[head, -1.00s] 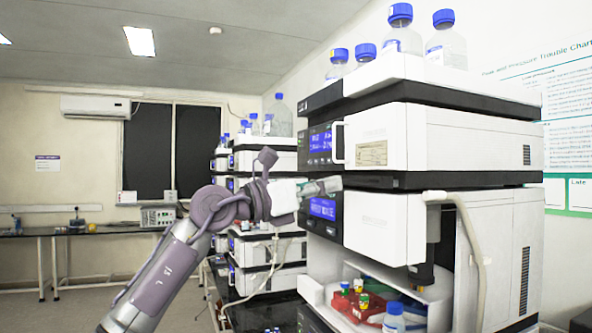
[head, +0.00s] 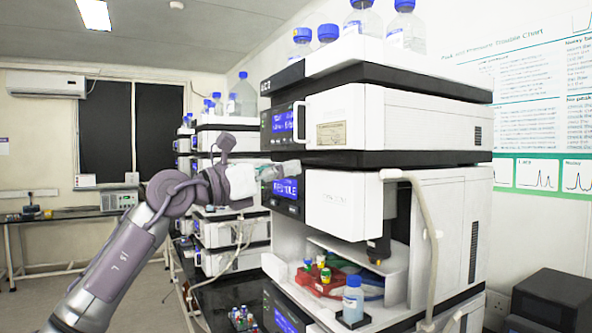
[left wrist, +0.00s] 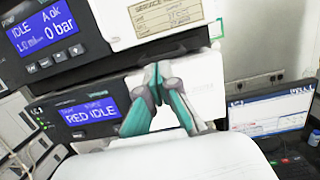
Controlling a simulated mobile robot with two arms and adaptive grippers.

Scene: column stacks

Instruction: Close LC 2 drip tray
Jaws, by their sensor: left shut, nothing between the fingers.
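The nearest instrument stack (head: 352,120) stands right of centre in the head view. Its lower module (head: 340,205) has a blue display and a white front cover. Below it an open bay (head: 398,295) shows a red rack (head: 318,282) and a blue-capped bottle (head: 353,300). I cannot tell which part is the drip tray, or whether it is out. My left gripper (head: 292,170) is shut and empty, in front of the stack near the lower module's display. In the left wrist view its fingertips (left wrist: 154,80) meet before the module fronts; contact is unclear. My right gripper is not in view.
Blue-capped bottles (head: 362,20) stand on top of the stack. A pale hose (head: 425,215) hangs down its front right. More stacks (head: 228,235) stand behind on the left. A dark box (head: 553,303) sits at the lower right. Open floor shows at the left.

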